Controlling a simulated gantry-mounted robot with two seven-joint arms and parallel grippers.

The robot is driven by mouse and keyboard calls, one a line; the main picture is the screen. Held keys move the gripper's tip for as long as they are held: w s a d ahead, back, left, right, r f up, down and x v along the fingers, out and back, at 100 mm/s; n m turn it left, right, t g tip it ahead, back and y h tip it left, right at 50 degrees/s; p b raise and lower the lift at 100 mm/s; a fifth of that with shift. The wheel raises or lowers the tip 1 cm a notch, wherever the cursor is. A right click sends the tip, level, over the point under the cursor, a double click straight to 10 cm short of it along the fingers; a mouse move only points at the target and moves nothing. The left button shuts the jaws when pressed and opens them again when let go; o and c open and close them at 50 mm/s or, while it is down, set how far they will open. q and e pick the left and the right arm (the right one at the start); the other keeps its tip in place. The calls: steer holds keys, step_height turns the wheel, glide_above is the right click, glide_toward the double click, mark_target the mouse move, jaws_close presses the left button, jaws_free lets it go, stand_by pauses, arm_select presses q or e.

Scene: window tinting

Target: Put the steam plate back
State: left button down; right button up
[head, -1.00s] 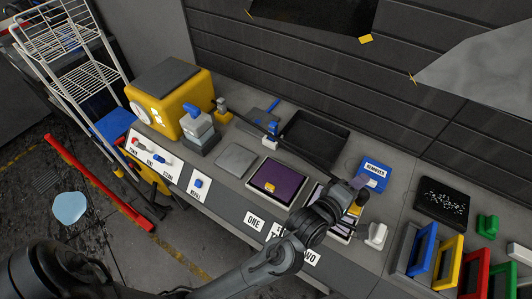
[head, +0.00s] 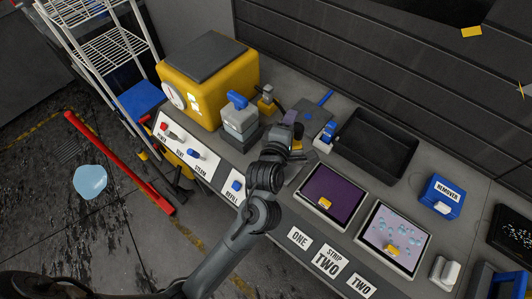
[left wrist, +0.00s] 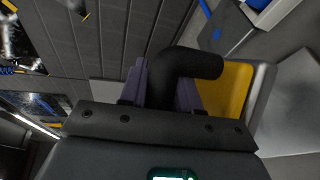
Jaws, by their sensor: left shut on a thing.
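My left gripper (head: 292,132) is shut on the black handle (left wrist: 190,65) of the steam plate. The steam plate's yellow body (left wrist: 236,88) shows beside the jaws in the left wrist view. In the head view only a small yellow part (head: 297,145) shows under the gripper, which hides most of it. The gripper is over the bench, right of the grey block stack (head: 240,118). A flat grey pad (head: 290,168) lies below it, partly hidden by my arm. I cannot tell whether the steam plate touches anything. My right gripper is not in view.
The yellow steamer box (head: 208,82) stands at the back left. A black tray (head: 376,143), purple strip one (head: 332,193), droplet-covered strip two (head: 396,232) and the blue remover box (head: 440,197) lie to the right. A blue-handled tool (head: 328,133) is close by.

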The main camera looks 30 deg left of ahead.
arm_select(q)
steer(key=shift+w+f, duration=0.15)
steer(key=shift+f, duration=0.25)
steer(key=f, duration=0.3)
steer(key=shift+s+d+b, duration=0.2)
steer(key=shift+d+b, duration=0.15)
steer(key=shift+b, duration=0.05)
steer(key=shift+a+f, duration=0.1)
steer(key=shift+f, duration=0.45)
step_height(320, 180, down, 3)
steer(key=shift+r+b, duration=0.1)
steer(key=shift+b, duration=0.2)
steer(key=shift+f, duration=0.35)
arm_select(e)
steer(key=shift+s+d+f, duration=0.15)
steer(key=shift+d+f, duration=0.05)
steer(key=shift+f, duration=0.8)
arm_select(q)
steer(key=shift+w, duration=0.1)
